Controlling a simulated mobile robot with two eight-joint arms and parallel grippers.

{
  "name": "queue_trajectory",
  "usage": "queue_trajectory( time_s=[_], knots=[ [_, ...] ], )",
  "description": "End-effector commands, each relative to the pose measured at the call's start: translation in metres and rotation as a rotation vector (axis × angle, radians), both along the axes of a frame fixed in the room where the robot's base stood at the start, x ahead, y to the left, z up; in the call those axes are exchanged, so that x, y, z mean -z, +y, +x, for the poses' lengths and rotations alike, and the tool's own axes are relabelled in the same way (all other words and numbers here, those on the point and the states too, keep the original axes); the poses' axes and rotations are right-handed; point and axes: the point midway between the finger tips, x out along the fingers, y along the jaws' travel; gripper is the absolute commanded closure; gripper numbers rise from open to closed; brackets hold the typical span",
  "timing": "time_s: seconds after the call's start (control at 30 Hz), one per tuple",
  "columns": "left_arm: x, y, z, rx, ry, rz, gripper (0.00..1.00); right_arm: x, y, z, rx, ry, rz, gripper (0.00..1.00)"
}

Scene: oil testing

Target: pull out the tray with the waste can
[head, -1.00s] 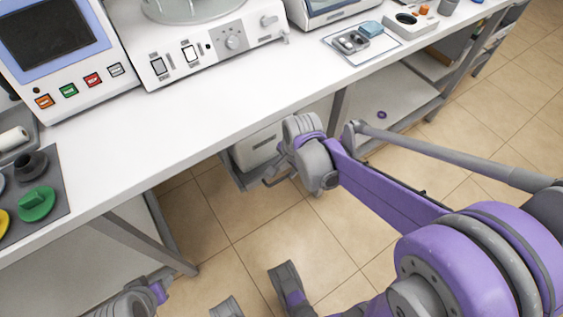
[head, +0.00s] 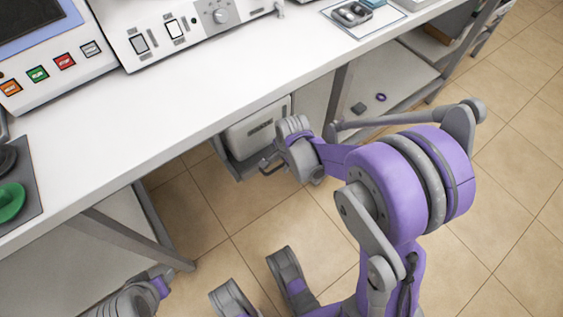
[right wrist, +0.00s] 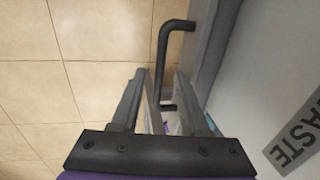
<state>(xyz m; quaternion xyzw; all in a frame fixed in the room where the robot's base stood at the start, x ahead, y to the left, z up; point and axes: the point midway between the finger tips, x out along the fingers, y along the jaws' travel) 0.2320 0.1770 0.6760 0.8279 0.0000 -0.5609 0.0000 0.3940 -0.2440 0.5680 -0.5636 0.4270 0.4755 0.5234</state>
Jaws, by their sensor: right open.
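The waste can (head: 258,128) is a white box under the table. It stands on a grey tray (head: 232,166), partly hidden by the tabletop and my right wrist. In the right wrist view the can (right wrist: 270,90) fills the right side, with a "WASTE" label (right wrist: 300,135). The tray's dark bar handle (right wrist: 163,60) sticks out from its grey wall (right wrist: 203,45). My right gripper (right wrist: 160,75) is open, its fingers on either side of the handle's lower part; contact is not clear.
The white tabletop (head: 190,110) overhangs the tray. A slanted grey table leg (head: 135,240) stands at left, and a lower shelf (head: 395,85) with small items is at right. The tiled floor (head: 190,210) in front of the tray is clear.

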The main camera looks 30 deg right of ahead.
Motion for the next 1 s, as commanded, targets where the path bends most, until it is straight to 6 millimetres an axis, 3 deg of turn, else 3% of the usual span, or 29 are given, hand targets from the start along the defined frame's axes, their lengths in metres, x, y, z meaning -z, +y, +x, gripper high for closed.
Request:
queue_trajectory(
  time_s=[0.23,0.5,1.0],
  knots=[
    [-0.0001,0.0000,0.0000,0.000,0.000,0.000,0.50,0.0005,0.0001,0.0000,0.000,0.000,0.000,0.55],
    [0.0000,0.0000,0.0000,0.000,0.000,0.000,0.50,0.0004,0.0000,0.0000,0.000,0.000,0.000,1.00],
    [0.0000,0.0000,0.0000,0.000,0.000,0.000,0.50,0.0003,0.0000,0.0000,0.000,0.000,0.000,1.00]
  ],
)
